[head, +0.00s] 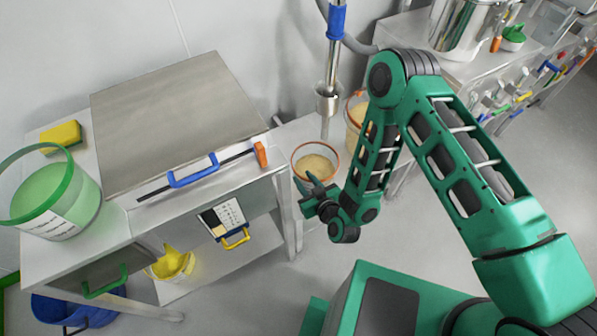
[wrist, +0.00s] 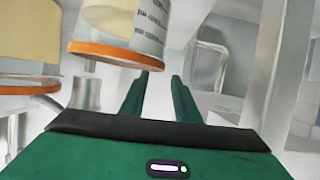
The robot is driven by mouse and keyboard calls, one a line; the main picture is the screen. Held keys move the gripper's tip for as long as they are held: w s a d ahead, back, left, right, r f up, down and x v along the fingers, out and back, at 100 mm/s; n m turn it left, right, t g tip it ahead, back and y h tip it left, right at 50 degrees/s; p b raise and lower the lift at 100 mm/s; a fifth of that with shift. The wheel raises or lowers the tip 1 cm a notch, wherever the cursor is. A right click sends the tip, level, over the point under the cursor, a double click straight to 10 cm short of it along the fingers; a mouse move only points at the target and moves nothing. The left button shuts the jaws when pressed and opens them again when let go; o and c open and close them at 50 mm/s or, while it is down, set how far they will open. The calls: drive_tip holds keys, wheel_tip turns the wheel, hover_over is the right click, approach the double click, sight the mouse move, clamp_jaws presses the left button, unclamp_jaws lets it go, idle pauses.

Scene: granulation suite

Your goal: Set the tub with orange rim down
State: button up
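A clear tub with an orange rim (head: 315,153) and pale contents stands upright below the metal spout in the head view, just behind my gripper (head: 318,192). The wrist view appears upside down. There a labelled tub with an orange rim (wrist: 110,55) is above and left of my fingertips (wrist: 160,76). My fingers are apart, with only background in the gap between them. The lower part of the tub is hidden behind my gripper in the head view, so I cannot tell what it rests on or whether a finger touches it.
A second orange-rimmed tub (head: 355,112) is partly behind my arm. A metal spout (head: 327,100) hangs above the first tub. At left a steel bench (head: 170,120) holds a green-rimmed tub (head: 52,195) and a yellow sponge (head: 61,136). Open floor lies in front.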

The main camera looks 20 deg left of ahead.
drive_tip(key=v, duration=0.5)
